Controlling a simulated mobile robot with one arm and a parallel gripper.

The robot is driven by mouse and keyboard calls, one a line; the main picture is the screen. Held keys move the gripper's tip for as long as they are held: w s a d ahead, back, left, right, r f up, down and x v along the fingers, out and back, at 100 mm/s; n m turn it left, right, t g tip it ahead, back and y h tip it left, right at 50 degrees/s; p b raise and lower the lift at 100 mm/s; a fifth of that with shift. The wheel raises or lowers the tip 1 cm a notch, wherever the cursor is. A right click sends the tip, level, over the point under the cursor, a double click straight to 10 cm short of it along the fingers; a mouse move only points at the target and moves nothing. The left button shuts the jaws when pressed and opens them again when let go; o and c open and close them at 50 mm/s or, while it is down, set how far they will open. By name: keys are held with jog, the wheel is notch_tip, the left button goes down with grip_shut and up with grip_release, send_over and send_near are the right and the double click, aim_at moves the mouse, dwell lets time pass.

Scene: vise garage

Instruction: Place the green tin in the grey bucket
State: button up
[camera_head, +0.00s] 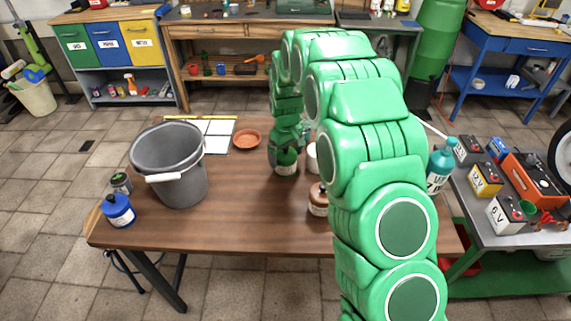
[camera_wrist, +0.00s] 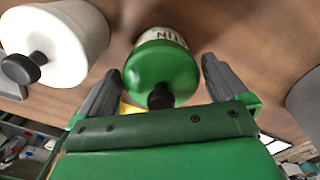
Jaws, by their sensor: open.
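The green tin (camera_head: 286,163) stands on the wooden table, just under my gripper (camera_head: 287,148). In the wrist view the green tin (camera_wrist: 162,72), with a pale label and a dark knob, lies between the two grey fingers of my gripper (camera_wrist: 160,85). The fingers are open, with a gap on each side of the tin. The grey bucket (camera_head: 183,160) stands upright on the left part of the table, its white handle grip hanging at the front. Its bottom inside is hidden.
A white tin (camera_wrist: 55,38) stands close beside the green tin. A brown bottle (camera_head: 318,200) is in front, and an orange dish (camera_head: 247,139) is behind. A blue bottle (camera_head: 118,210) and a dark jar (camera_head: 121,183) stand left of the bucket. A teal bottle (camera_head: 440,168) is at the right.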

jog(key=shift+f, duration=0.8)
jog(key=c, duration=1.4)
jog(key=shift+r, duration=0.3)
notch_tip(320, 180, up, 3)
jog(key=shift+s+f, duration=0.1)
jog(key=s+d+r, duration=0.3)
jog(key=s+r, duration=0.6)
jog(key=s, duration=0.4)
jog(key=shift+s+r, duration=0.2)
jog(key=shift+r, duration=0.1)
